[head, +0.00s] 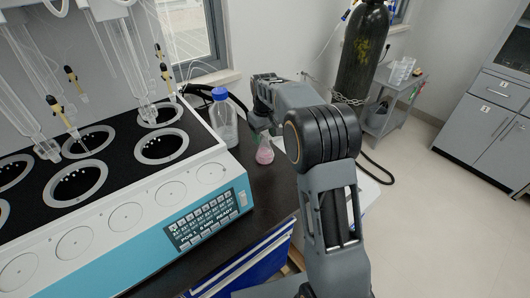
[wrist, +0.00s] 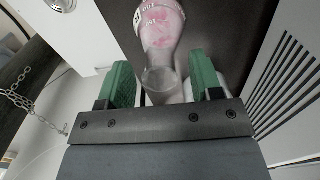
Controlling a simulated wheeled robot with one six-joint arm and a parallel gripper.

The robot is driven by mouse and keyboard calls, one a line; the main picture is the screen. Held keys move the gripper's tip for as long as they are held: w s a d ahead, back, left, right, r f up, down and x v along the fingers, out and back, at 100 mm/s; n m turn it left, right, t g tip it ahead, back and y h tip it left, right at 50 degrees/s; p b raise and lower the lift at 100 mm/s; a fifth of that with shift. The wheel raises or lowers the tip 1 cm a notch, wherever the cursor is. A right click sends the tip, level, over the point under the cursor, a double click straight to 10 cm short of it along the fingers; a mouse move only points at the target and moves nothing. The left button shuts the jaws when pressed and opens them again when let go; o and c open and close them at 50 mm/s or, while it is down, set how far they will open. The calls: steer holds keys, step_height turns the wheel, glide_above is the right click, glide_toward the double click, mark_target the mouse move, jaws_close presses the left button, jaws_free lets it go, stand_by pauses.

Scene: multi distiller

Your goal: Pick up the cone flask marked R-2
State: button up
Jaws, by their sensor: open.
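A small cone flask (head: 265,152) with pink contents stands on the dark bench top, right of the blue-capped bottle. In the wrist view the flask (wrist: 160,28) shows its pink body and white scale marks at the top, with its clear neck pointing down toward my gripper (wrist: 163,82). The two green fingers are apart, one on each side of the neck, with a gap on both sides. An R-2 mark cannot be read in either view. My arm partly hides the area right of the flask in the head view.
A large distiller (head: 120,215) with several round wells and hanging glassware fills the left. A clear bottle with a blue cap (head: 221,94) stands close left of the flask. A dark gas cylinder (head: 362,50) and a grey cart (head: 392,103) stand behind.

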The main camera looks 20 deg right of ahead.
steer(key=shift+f, duration=0.7)
jaws_close()
